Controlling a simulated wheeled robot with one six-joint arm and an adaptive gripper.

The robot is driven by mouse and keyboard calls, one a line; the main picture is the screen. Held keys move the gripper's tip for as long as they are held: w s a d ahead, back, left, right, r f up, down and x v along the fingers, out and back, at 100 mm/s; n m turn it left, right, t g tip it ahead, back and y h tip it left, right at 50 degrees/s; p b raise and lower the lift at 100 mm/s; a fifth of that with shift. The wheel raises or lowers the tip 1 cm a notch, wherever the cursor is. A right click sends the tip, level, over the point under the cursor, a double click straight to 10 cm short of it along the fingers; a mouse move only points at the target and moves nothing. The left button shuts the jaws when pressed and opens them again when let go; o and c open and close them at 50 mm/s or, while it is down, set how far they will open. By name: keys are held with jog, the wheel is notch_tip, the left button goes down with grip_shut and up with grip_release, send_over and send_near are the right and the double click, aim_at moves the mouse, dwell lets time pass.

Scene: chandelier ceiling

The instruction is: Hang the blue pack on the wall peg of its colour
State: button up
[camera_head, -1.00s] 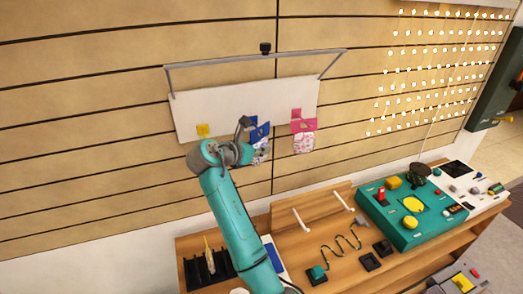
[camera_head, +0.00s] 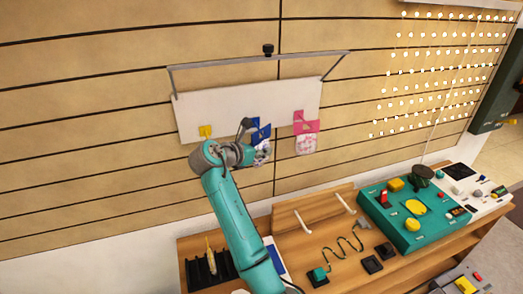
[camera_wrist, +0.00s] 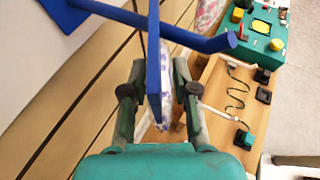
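The blue pack has a blue header card (camera_wrist: 153,75) and a pale patterned bag (camera_wrist: 168,85). In the wrist view the card is nearly edge-on and upright. The blue peg (camera_wrist: 200,43) runs out from its blue wall plate (camera_wrist: 90,3) and crosses the card's upper part, its tip to the right of the card. The peg appears to pass through the card, though the hole is hidden. In the head view the pack (camera_head: 261,134) hangs beside my gripper (camera_head: 252,155).
A white wall board (camera_head: 225,100) carries a yellow peg plate (camera_head: 205,131) at left and a pink pack (camera_head: 306,144) on a pink peg at right. A wooden bench (camera_head: 340,262) below holds a teal console (camera_head: 395,222). A grey bar frame (camera_head: 255,59) tops the board.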

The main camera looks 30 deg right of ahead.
jog(key=shift+o, duration=1.4)
jog(key=shift+a, duration=0.1)
